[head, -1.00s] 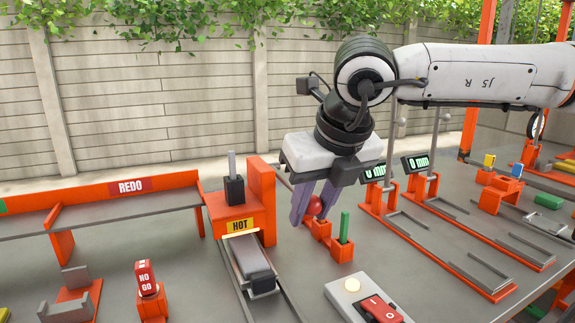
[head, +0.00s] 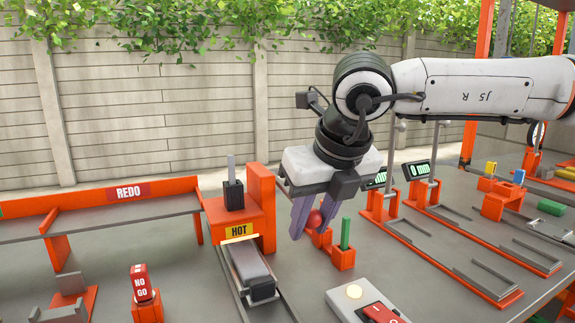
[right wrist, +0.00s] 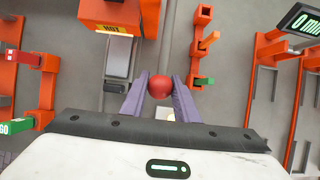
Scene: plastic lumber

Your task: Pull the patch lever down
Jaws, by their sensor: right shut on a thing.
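The patch lever shows as a round red knob (head: 314,219), just right of the orange station marked HOT (head: 239,231). My right gripper (head: 308,224) points down with its two purple-grey fingers on either side of the knob, shut on it. In the right wrist view the knob (right wrist: 159,86) sits between the fingertips, in front of the orange station (right wrist: 118,14). The lever's rod is mostly hidden by the gripper. My left gripper is not in view.
A dark grey block (head: 253,272) lies on the track below the HOT label. An orange holder (head: 343,258) with a green peg (head: 345,233) stands close right of the knob. A box with a red switch (head: 380,312) is in front. A NO GO sign (head: 140,283) stands left.

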